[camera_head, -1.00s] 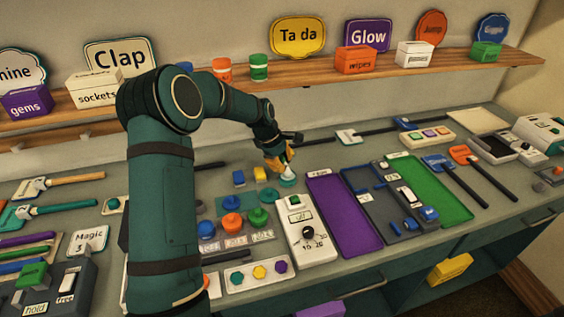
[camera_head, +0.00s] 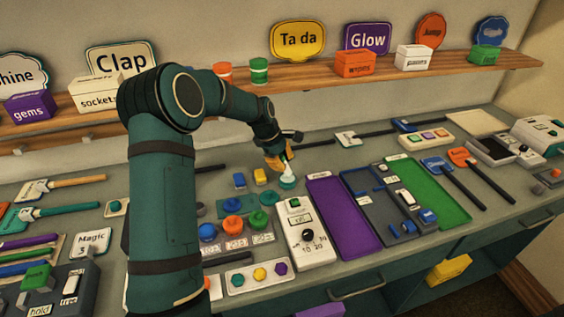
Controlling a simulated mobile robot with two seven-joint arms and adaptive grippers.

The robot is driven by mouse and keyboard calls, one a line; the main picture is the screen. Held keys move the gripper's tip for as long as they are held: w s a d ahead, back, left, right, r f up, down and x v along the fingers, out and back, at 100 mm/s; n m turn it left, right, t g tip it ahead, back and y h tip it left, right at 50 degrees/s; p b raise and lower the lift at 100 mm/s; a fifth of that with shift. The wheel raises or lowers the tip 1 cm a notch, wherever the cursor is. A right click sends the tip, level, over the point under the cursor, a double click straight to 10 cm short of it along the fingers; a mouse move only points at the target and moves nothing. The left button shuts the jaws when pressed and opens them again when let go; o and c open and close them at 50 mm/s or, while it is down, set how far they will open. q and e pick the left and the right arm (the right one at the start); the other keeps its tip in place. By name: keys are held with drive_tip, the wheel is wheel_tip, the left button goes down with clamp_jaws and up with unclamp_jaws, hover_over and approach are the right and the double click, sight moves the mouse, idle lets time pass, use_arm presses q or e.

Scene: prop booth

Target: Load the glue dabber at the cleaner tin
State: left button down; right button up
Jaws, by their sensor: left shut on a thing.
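My left gripper (camera_head: 277,160) reaches down to the middle of the bench, with orange-yellow showing at its fingers. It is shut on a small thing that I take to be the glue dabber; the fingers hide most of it. A pale, whitish tip (camera_head: 287,170) shows just below and right of the fingers. Directly under it is a small round teal piece (camera_head: 287,183), which may be the cleaner tin. The tip looks to be at or touching this piece, but I cannot tell whether it is inside. No label is readable there. My right gripper is not in view.
Blue (camera_head: 239,180) and yellow (camera_head: 260,176) blocks stand left of the gripper. A white dial box (camera_head: 305,240) and purple tray (camera_head: 340,215) lie to the right. Blue, orange and green knobs are in front. A wooden shelf (camera_head: 465,65) with labelled boxes runs behind.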

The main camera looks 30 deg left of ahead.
use_arm(q)
drive_tip(key=shift+r+p, duration=1.85)
drive_tip(key=shift+r, duration=0.8)
drive_tip(key=shift+f, duration=0.1)
